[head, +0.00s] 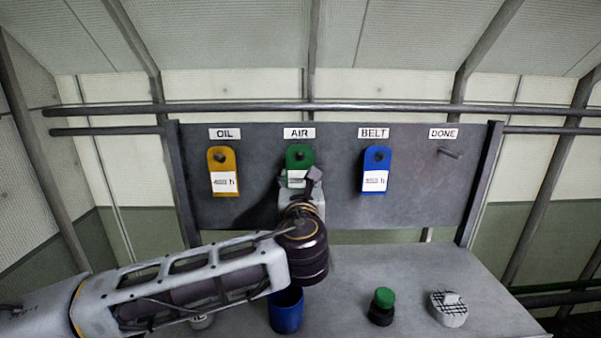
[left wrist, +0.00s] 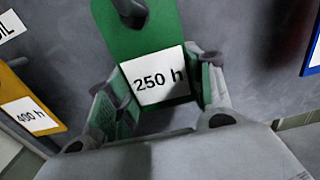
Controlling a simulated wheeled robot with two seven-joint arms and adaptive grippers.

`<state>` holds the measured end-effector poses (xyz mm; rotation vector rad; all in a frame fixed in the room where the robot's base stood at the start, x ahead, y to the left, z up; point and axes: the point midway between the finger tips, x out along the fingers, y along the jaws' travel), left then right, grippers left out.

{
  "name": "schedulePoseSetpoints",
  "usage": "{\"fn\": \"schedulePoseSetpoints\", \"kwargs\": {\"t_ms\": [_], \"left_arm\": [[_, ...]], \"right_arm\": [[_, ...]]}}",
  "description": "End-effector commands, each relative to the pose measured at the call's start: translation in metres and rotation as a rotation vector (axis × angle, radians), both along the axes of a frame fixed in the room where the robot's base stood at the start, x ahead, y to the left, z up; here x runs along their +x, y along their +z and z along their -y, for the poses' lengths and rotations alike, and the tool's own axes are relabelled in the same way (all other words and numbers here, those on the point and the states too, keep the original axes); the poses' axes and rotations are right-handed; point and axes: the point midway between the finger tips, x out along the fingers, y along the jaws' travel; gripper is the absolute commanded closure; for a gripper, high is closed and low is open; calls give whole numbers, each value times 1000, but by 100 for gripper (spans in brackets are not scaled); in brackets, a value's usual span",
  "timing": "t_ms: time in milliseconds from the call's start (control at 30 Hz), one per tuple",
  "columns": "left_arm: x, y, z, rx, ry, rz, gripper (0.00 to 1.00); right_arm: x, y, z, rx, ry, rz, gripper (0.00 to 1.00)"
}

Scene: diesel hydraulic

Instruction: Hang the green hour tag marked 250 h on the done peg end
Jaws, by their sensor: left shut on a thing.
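The green hour tag (head: 299,155) hangs on the peg under the AIR label, its upper part clear of my gripper. In the left wrist view the green tag (left wrist: 140,32) shows a white label reading 250 h, with the peg through its top. My left gripper (head: 300,190) is at the tag's lower end; its fingers (left wrist: 160,95) stand on both sides of the label and are shut on the tag. The done peg (head: 449,153) sticks out bare under the DONE label at the board's right. My right gripper is not in view.
A yellow tag (head: 223,172) hangs under OIL and a blue tag (head: 376,170) under BELT, between the green tag and the done peg. On the bench (head: 400,275) stand a blue cup (head: 286,312), a green-capped item (head: 382,305) and a white round part (head: 448,310).

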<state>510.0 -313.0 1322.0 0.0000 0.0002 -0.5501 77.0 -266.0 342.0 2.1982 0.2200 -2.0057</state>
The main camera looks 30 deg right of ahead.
Motion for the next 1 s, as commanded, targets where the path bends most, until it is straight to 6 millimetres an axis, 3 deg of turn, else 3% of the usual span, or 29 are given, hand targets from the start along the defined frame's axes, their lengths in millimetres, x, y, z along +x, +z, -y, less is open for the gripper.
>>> {"fn": "schedulePoseSetpoints", "kwargs": {"t_ms": [1000], "left_arm": [[-1,9,0,0,0,0,67]], "right_arm": [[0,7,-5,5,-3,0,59]]}}
